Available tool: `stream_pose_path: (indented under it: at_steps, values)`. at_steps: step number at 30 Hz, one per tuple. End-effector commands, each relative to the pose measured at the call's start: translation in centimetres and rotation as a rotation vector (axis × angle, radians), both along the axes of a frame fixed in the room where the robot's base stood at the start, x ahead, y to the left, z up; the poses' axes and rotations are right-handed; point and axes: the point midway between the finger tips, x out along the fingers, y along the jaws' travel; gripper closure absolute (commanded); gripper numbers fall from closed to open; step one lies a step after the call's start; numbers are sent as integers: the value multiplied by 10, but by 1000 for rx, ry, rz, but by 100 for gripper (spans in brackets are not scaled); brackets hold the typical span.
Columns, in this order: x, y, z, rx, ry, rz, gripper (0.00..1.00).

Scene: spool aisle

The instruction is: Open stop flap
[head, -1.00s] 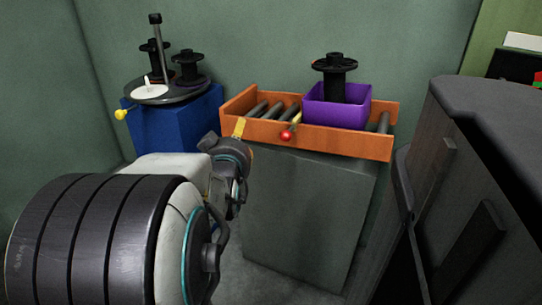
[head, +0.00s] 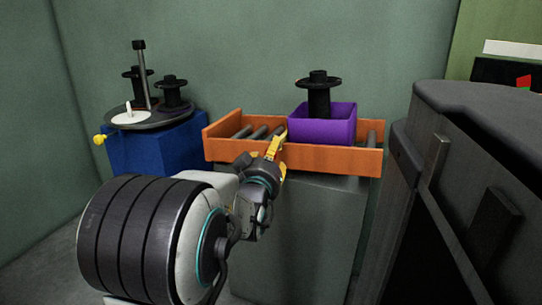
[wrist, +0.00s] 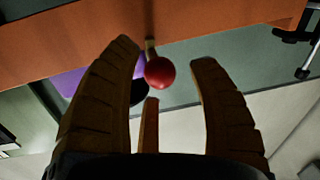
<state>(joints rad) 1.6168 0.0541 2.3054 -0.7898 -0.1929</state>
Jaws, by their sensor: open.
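The stop flap's red ball knob (wrist: 160,72) shows in the wrist view on a short yellowish stalk (wrist: 150,45) in front of the orange roller tray (wrist: 205,22). My gripper (wrist: 166,56) is open, with the knob between its fingers and clear space on its right side. In the head view my gripper (head: 274,148) is at the tray's front wall (head: 330,160), left of the purple bin (head: 325,131). There my gripper hides the knob, and yellow flap and yellow fingers are hard to tell apart.
A black spool (head: 319,95) stands in the purple bin on the rollers. A blue stand (head: 160,150) with a dark turntable and spools is at the left. A large dark cabinet (head: 480,130) stands close on the right.

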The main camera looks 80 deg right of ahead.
Motion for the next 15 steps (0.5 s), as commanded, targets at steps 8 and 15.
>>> stream_pose_path:
  at_steps: [8,15]
  values:
    - [0,-14,-1,1,0,1,46]
    - [0,-15,0,1,0,1,46]
